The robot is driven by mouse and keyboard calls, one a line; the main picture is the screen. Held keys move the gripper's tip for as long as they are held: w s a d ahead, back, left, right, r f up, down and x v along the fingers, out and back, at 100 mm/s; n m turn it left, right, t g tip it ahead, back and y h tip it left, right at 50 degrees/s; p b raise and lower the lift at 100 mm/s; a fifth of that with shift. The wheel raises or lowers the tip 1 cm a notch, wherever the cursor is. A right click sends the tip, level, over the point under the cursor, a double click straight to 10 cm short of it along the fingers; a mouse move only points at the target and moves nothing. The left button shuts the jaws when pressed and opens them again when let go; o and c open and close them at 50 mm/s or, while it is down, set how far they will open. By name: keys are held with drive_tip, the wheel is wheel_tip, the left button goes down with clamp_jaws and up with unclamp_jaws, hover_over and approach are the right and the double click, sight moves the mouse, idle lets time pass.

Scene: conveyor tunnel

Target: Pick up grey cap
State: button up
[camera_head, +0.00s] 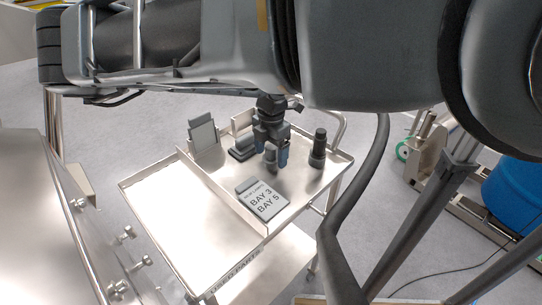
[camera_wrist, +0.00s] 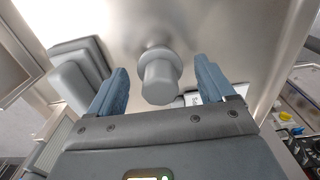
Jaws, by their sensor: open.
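The grey cap (camera_wrist: 160,78) is a round grey piece with a wider flange and a narrower knob, standing on the metal cart top. In the wrist view it sits between the two blue fingers of my gripper (camera_wrist: 162,92), with a gap on both sides. In the head view my gripper (camera_head: 276,158) points down over the cart. The grey cap (camera_head: 270,156) shows there between the fingers, partly hidden by them. My gripper is open and holds nothing.
On the cart (camera_head: 150,203) stand a dark cylinder (camera_head: 318,148) at right, a dark grey block (camera_head: 242,149) at left, an upright grey panel (camera_head: 203,134) and a BAY 3 / BAY 5 card (camera_head: 263,199). The cart's left section is clear. A blue barrel (camera_head: 515,190) stands at far right.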

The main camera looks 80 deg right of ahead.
sight(271, 147)
drive_tip(key=c, duration=1.1)
wheel_tip(271, 147, up, 10)
drive_tip(key=shift+r+b, duration=0.1)
drive_tip(key=shift+b, duration=0.55)
drive_tip(key=o, duration=0.4)
clamp_jaws()
